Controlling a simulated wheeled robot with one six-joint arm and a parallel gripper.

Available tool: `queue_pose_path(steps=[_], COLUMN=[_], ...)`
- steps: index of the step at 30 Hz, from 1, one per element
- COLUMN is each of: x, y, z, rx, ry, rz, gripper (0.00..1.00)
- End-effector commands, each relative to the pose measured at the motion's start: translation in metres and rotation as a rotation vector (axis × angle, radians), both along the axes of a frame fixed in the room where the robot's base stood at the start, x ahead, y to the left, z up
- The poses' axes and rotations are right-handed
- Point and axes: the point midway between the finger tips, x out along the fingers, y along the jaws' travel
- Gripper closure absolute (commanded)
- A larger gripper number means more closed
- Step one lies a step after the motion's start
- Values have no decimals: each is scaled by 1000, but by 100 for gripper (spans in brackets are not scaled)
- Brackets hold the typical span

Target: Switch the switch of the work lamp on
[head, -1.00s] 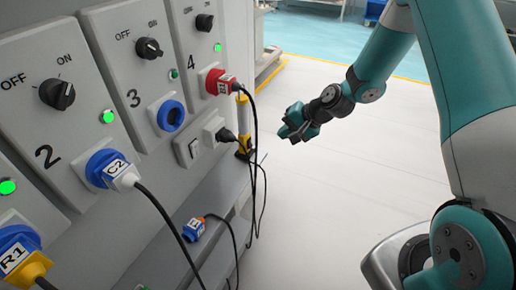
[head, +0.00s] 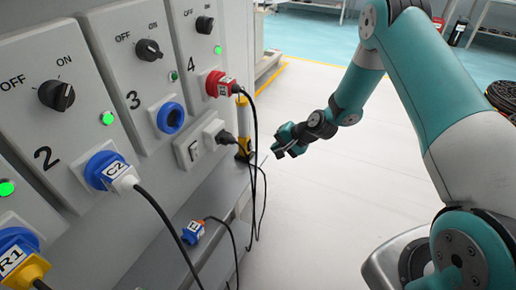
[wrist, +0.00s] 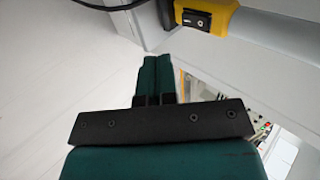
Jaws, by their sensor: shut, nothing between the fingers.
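The work lamp (head: 244,147) is a yellow and dark upright body at the far end of the panel in the head view. In the wrist view the lamp's yellow handle (wrist: 225,20) and grey tube cross the upper right. Its black rocker switch (wrist: 195,19) sits on the yellow part; which way it is tipped is too small to tell. My gripper (head: 277,151) is to the right of the lamp, apart from it. In the wrist view its teal fingers (wrist: 155,60) are together and empty, with the switch above and to their right.
The grey panel at left carries rotary knobs (head: 57,95), a red plug (head: 220,84), blue plugs (head: 103,170) and green lights. Black cables (head: 256,165) hang close to the lamp and gripper. A blue-orange connector (head: 194,231) lies on the lower shelf.

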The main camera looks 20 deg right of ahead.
Motion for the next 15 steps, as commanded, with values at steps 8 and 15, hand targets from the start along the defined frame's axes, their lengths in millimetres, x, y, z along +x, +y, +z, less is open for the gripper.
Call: queue_pose_path(steps=[8,15], x=[30,47], y=[31,47], z=[-32,-35], rx=[0,-1], ry=[-5,-1], rz=[4,1], gripper=[100,100])
